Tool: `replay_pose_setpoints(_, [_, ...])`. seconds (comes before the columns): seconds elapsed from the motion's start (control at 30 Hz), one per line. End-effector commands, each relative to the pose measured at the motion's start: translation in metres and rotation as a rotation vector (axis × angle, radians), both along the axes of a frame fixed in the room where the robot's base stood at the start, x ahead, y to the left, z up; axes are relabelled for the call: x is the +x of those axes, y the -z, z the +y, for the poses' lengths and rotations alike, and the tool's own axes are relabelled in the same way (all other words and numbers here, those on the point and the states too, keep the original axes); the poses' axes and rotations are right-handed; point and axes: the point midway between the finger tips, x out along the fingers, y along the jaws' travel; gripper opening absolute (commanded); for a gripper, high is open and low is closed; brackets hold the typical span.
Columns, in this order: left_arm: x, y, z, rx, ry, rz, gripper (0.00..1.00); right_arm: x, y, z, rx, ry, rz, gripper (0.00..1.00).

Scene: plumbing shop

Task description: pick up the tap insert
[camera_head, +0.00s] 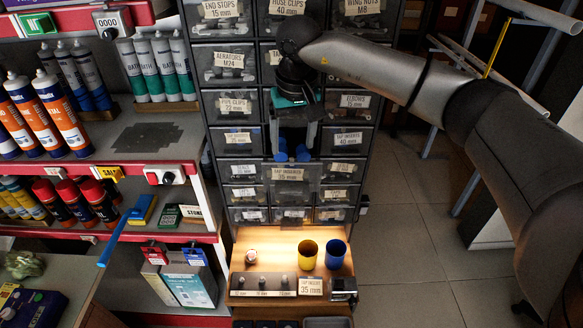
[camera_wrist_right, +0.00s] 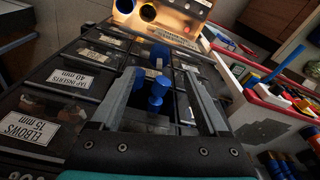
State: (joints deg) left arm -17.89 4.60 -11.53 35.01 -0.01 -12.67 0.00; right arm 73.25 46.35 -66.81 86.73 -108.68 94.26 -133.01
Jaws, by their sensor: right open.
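My right gripper (camera_head: 292,154) is open, pointing down in front of the small-parts cabinet. In the right wrist view its grey fingers (camera_wrist_right: 160,85) stand apart. Blue knob-like pieces (camera_wrist_right: 157,94) show between and near the fingertips; I cannot tell whether one is a tap insert or all are finger pads. Below the gripper in the head view is a drawer labelled tap inserts 35 mm (camera_head: 288,174); its contents are not clear. A drawer labelled tap inserts 40 mm (camera_wrist_right: 66,80) shows in the wrist view. My left gripper is not in view.
The lit bench (camera_head: 240,276) below holds a yellow cup (camera_head: 307,254), a blue cup (camera_head: 336,254), a small round part (camera_head: 251,257) and a "tap insert 35 mm" card (camera_head: 311,287). Shelves of tubes (camera_head: 60,115) stand left. The floor (camera_head: 410,240) at right is clear.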

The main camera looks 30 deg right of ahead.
Motion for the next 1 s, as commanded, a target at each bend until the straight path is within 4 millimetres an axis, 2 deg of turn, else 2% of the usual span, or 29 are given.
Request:
replay_pose_setpoints(0.27, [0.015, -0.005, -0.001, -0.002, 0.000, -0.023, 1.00, 0.003, 0.022, 0.000, 0.001, -0.001, 0.002, 0.78])
replay_pose_setpoints(0.53, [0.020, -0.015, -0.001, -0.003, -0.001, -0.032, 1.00, 0.010, 0.060, -0.003, 0.001, -0.001, 0.002, 0.78])
replay_pose_setpoints(0.83, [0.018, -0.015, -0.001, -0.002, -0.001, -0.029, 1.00, 0.011, 0.067, -0.004, 0.002, -0.001, -0.001, 0.78])
replay_pose_setpoints(0.87, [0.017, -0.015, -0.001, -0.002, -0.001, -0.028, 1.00, 0.011, 0.067, -0.003, 0.002, -0.001, -0.001, 0.77])
replay_pose_setpoints(1.0, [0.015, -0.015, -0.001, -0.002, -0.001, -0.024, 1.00, 0.011, 0.067, -0.003, 0.002, -0.001, -0.001, 0.61])
